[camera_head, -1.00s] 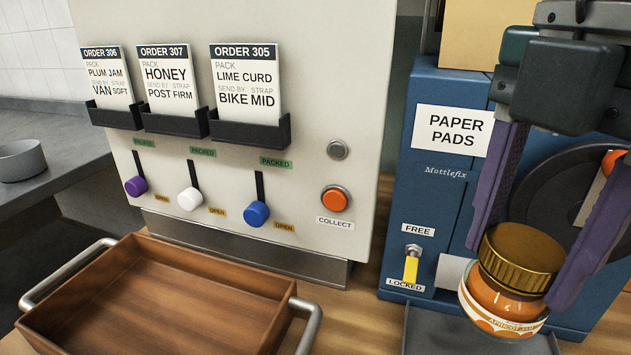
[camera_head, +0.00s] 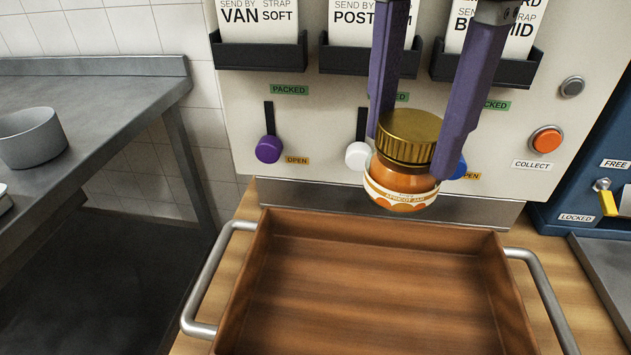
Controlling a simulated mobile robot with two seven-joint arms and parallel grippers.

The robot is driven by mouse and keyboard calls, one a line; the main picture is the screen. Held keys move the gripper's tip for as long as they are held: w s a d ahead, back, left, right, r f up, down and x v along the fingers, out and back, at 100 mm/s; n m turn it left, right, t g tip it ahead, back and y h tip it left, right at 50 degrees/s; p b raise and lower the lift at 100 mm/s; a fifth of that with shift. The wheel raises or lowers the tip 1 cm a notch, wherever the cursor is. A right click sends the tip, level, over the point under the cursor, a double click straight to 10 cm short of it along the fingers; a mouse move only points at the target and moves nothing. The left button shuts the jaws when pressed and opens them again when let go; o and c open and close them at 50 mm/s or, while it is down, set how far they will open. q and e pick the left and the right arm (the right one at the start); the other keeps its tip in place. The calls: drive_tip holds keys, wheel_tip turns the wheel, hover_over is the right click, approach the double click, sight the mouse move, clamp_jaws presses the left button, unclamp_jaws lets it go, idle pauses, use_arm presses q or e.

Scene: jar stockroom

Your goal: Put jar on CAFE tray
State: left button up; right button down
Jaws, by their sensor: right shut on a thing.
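The jar (camera_head: 402,190) is orange with a gold lid and a label that reads apricot jam. My right gripper (camera_head: 412,150) has purple fingers and is shut on the jar around its lid. It holds the jar upright in the air, in front of the panel and above the far edge of a brown wooden tray (camera_head: 510,290). The tray has metal side handles and looks empty; its near edge is out of view. No CAFE lettering shows on it. My left gripper is not in view.
Behind the jar is a panel (camera_head: 335,130) with order cards, purple, white and blue sliders and an orange button (camera_head: 545,139). A blue machine (camera_head: 590,170) stands at the right. A grey bowl (camera_head: 32,138) sits on a metal counter (camera_head: 110,95) at the left.

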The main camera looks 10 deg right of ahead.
drive_tip(key=shift+s+d+f+b, duration=0.1)
drive_tip(key=shift+f+b, duration=0.75)
drive_tip(key=shift+f, duration=3.85)
drive_tip(key=shift+d+f+b, duration=0.1)
drive_tip(key=shift+f+b, duration=0.7)
drive_tip(key=shift+f, duration=3.9)
drive_tip(key=shift+f, duration=0.15)
drive_tip(key=shift+c, duration=0.8)
unclamp_jaws()
